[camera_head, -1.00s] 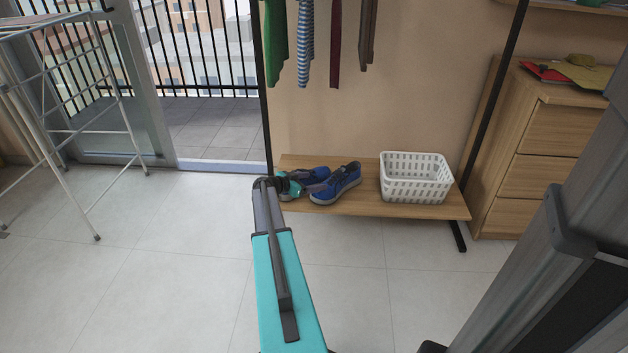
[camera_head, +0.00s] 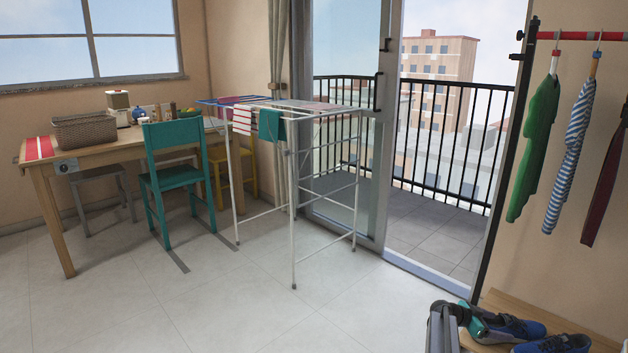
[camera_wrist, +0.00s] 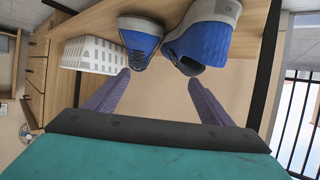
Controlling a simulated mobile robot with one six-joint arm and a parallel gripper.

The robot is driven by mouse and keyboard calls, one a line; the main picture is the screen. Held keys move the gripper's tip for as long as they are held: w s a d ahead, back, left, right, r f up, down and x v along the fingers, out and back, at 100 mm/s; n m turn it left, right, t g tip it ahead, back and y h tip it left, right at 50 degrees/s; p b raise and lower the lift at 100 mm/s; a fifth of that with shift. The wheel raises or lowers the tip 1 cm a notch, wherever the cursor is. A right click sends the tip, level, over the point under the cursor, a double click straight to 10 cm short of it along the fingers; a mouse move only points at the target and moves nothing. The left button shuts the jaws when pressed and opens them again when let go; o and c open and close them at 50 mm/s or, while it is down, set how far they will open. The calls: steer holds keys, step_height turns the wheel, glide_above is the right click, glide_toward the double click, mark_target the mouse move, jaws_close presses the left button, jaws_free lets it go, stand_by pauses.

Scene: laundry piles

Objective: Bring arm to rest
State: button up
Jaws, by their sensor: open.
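My arm shows at the bottom right of the head view, reaching toward the wooden shelf (camera_head: 505,302). Its teal wrist is beside the blue shoes (camera_head: 550,344), and the fingers are hard to make out there. In the wrist view, which looks upside down, my gripper (camera_wrist: 159,77) has its two grey fingers spread apart with nothing between them. The pair of blue shoes (camera_wrist: 142,42) sits on the shelf board just beyond the fingertips. I cannot tell whether a finger touches a shoe.
A white basket (camera_wrist: 92,55) is on the shelf. Clothes such as a green garment (camera_head: 535,145) hang above it. A drying rack (camera_head: 293,220), teal chair (camera_head: 178,178) and wooden table (camera_head: 45,185) stand left. Floor between rack and shelf is clear.

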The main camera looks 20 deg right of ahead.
steer(key=w+a+n+t+y+p, duration=0.1)
steer(key=w+a+p, duration=0.25)
steer(key=a, duration=0.55)
steer(key=w+a+n+t+p, duration=0.1)
steer(key=w+a+n+p, duration=0.3)
steer(key=a, duration=0.6)
steer(key=w+a+m+t+y+p, duration=0.1)
steer(key=w+a+p, duration=0.1)
steer(key=a+p, duration=0.5)
steer(key=s+a+f+n+y+p, duration=0.1)
steer(key=s+a+n+p, duration=0.15)
steer(key=a, duration=0.85)
steer(key=s+a+n+y+p, duration=0.2)
steer(key=s+a+p, duration=0.1)
steer(key=a, duration=0.7)
steer(key=s+a+r+n+g+y+p, duration=0.2)
steer(key=s+a+n+y+p, duration=0.2)
steer(key=s+a, duration=0.8)
steer(key=s+a+r+n+g+y+p, duration=0.2)
steer(key=s+a+r+n+y+p, duration=0.1)
steer(key=s+a+n, duration=0.6)
steer(key=shift+s+a+r+y+p, duration=0.35)
steer(key=shift+s+a, duration=1.25)
steer(key=shift+a, duration=1.8)
steer(key=shift+f, duration=0.1)
